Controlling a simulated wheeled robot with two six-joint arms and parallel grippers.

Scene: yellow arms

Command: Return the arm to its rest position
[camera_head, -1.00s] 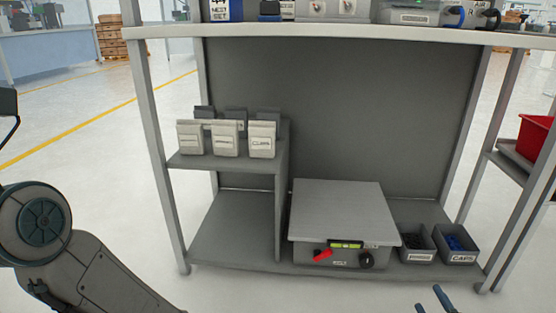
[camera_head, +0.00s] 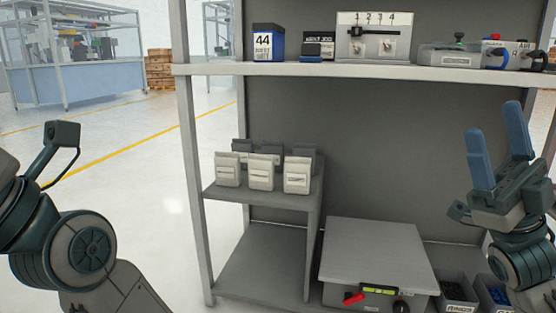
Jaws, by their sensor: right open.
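My right gripper (camera_head: 498,146) is at the right of the head view, in front of the shelf's right side. Its two blue fingers point up and stand apart, with nothing between them. Its wrist partly hides the small bins at the lower right. My left arm (camera_head: 85,255) shows at the left edge. I cannot make out its gripper fingers.
A grey shelf unit has an upper board (camera_head: 300,69) bearing a blue 44 box (camera_head: 268,44) and a switch panel (camera_head: 378,38). Pale pouches (camera_head: 261,172) stand on the small left shelf. A grey box (camera_head: 375,250) with a red handle sits below. Floor at left is clear.

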